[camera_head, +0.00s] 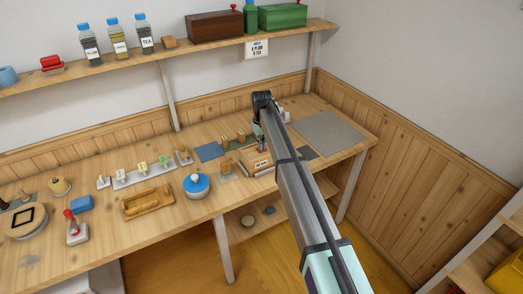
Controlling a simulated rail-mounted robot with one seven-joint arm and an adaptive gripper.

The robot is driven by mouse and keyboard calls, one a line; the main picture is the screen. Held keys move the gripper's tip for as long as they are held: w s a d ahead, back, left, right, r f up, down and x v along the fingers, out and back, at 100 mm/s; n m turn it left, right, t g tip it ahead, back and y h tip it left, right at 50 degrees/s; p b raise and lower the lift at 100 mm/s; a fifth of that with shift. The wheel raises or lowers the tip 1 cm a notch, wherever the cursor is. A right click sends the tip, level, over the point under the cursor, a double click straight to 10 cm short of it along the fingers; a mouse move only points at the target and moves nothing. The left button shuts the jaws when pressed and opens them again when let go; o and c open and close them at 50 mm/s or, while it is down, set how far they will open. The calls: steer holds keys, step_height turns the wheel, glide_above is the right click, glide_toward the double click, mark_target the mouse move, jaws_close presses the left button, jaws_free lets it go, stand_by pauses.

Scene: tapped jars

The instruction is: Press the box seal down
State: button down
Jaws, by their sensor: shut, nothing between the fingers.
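A small wooden box (256,164) with a pale label on its front stands on the workbench, right of centre. A dark reddish part shows at its top; I cannot make out whether this is the seal. My arm reaches in from the lower right and bends down behind its own link. My gripper (262,147) is small in view, shut and empty, close above the box's top. My arm partly hides the box's right side and the gripper. I cannot tell whether the fingertips touch the box.
A blue round jar (197,186) and a wooden tray (148,201) stand left of the box. A blue mat (210,151) lies behind it. A grey mat (328,134) at the right is bare. A shelf (110,67) with bottles and boxes runs above the bench.

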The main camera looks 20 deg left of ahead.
steer(key=shift+r+p, duration=0.9)
steer(key=shift+r, duration=1.5)
steer(key=shift+r, duration=0.15)
step_height(320, 180, up, 12)
steer(key=s+d+f+m, duration=0.2)
steer(key=s+d+f, duration=0.5)
steer(key=d+f, duration=0.45)
steer(key=s+d+f+m+g+b, duration=0.1)
steer(key=s+d+f+m, duration=0.1)
steer(key=s+d+f, duration=1)
steer(key=s+d+f+m, duration=0.25)
steer(key=d+f, duration=0.45)
steer(key=f, duration=0.9)
steer(key=s+d+f+m+g, duration=0.1)
steer(key=s+d+f, duration=0.3)
steer(key=s, duration=0.9)
steer(key=s+d+f+m+g+b, duration=0.1)
steer(key=s+d+f+g, duration=0.2)
steer(key=s+d, duration=0.6)
steer(key=s+d+f+m+g+b, duration=0.1)
steer(key=s+d+f, duration=0.6)
steer(key=s, duration=1)
steer(key=shift+s+d+f+m+g, duration=0.15)
steer(key=shift+s+m+g, duration=0.15)
steer(key=shift+m+g, duration=0.1)
